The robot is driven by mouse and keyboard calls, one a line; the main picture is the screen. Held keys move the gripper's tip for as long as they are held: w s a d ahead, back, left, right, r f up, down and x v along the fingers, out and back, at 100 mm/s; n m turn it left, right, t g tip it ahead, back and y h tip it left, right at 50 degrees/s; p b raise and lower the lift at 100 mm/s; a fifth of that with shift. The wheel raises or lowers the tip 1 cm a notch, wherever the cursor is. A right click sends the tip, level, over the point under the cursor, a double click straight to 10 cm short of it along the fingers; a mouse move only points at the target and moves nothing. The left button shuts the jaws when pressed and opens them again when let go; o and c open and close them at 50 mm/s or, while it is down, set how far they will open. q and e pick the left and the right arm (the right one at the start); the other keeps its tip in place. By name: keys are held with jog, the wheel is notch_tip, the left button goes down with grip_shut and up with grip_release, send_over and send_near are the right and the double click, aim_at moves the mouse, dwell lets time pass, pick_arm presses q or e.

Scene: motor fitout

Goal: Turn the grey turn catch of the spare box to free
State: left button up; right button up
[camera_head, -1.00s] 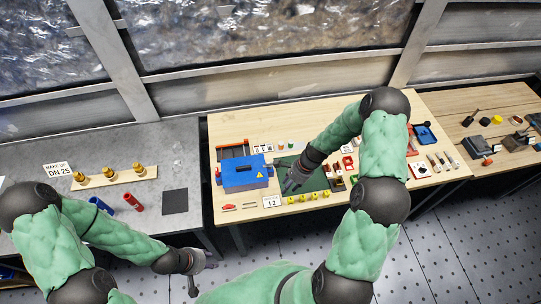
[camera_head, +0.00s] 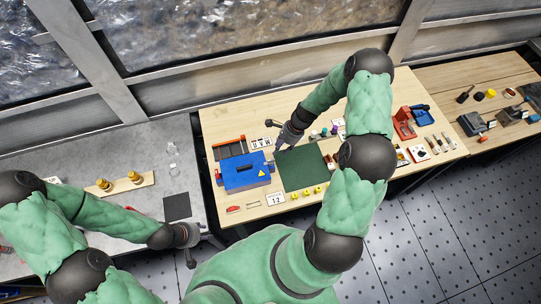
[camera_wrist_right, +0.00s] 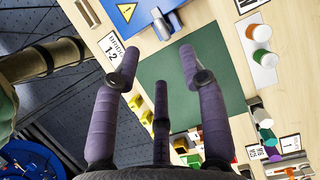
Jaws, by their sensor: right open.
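The blue box (camera_head: 240,178) with a yellow warning triangle stands on the wooden bench, its lid closed. A small grey piece on its right side, probably the turn catch (camera_wrist_right: 163,22), shows at the top of the right wrist view; whether it is turned is too small to tell. My right gripper (camera_head: 274,136) hangs above the bench behind and right of the box. In the right wrist view its purple fingers (camera_wrist_right: 158,62) are spread, with nothing between them. My left gripper (camera_head: 194,248) is low at the left, in front of the bench; its fingers are unclear.
A green mat (camera_head: 300,168) lies bare right of the box. A number card (camera_head: 275,199) and several yellow blocks (camera_head: 306,192) line the front. Small coloured parts and a red holder (camera_head: 404,124) stand to the right. The grey table (camera_head: 120,165) is on the left.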

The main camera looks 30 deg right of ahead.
aim_at(271, 161)
jog(key=p+x, duration=0.1)
jog(key=x, duration=0.8)
jog(key=shift+a, duration=0.15)
grip_shut()
